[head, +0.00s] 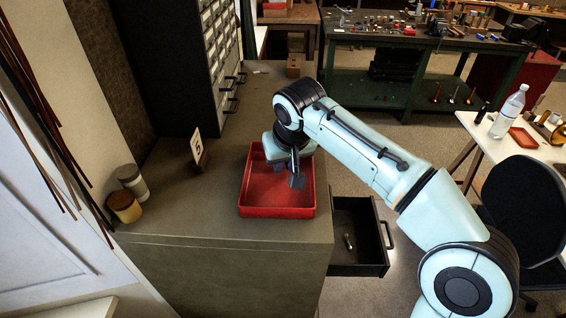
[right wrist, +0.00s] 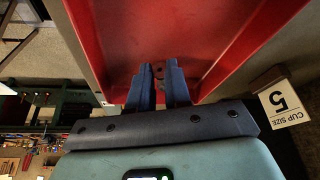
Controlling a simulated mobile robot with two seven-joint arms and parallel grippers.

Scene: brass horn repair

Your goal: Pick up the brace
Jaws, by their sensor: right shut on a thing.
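My right gripper (head: 297,178) points down inside the red tray (head: 278,212) on the grey-brown cabinet top. In the right wrist view its two dark fingers (right wrist: 158,78) are close together over the tray's red floor. A small dark piece (right wrist: 158,72) shows between the fingertips; I take it to be the brace, mostly hidden by the fingers. I cannot tell whether it touches the tray floor. The rest of the tray that shows looks empty. My left gripper is in neither view.
A "5" cup size sign (head: 197,147) stands left of the tray, with two small jars (head: 126,203) further left. A drawer (head: 357,268) stands open at the right with a small metallic object (head: 348,241) inside. A drawer cabinet (head: 222,60) rises behind.

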